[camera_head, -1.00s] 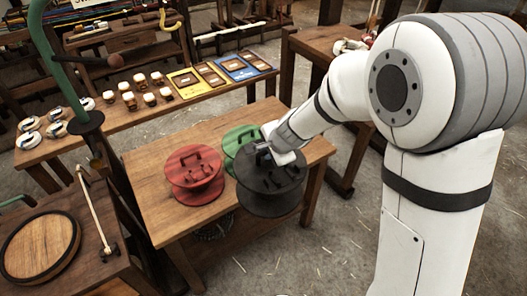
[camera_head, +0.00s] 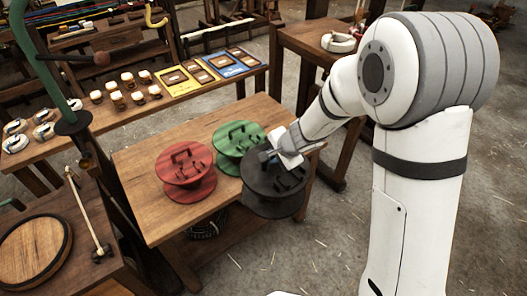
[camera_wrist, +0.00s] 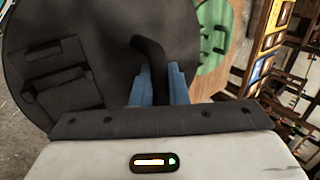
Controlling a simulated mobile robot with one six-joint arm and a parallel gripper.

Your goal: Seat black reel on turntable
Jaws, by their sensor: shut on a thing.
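The black reel (camera_head: 262,190) hangs at the near right edge of the wooden table in the head view, with its upper disc facing up. My gripper (camera_head: 272,156) is shut on a handle on its top. In the wrist view the blue fingers (camera_wrist: 158,88) close around the black handle, and the reel's dark disc (camera_wrist: 90,40) fills the upper left. The round wooden disc with a dark rim (camera_head: 35,250), which looks like the turntable, lies bare on a bench at the lower left. The reel's underside is hidden.
A red reel (camera_head: 184,188) and a green reel (camera_head: 228,140) stand on the wooden table (camera_head: 150,218), left of and behind the black one. A thin pale rod (camera_head: 88,212) and a green post (camera_head: 45,65) rise near the turntable. The table's front left is clear.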

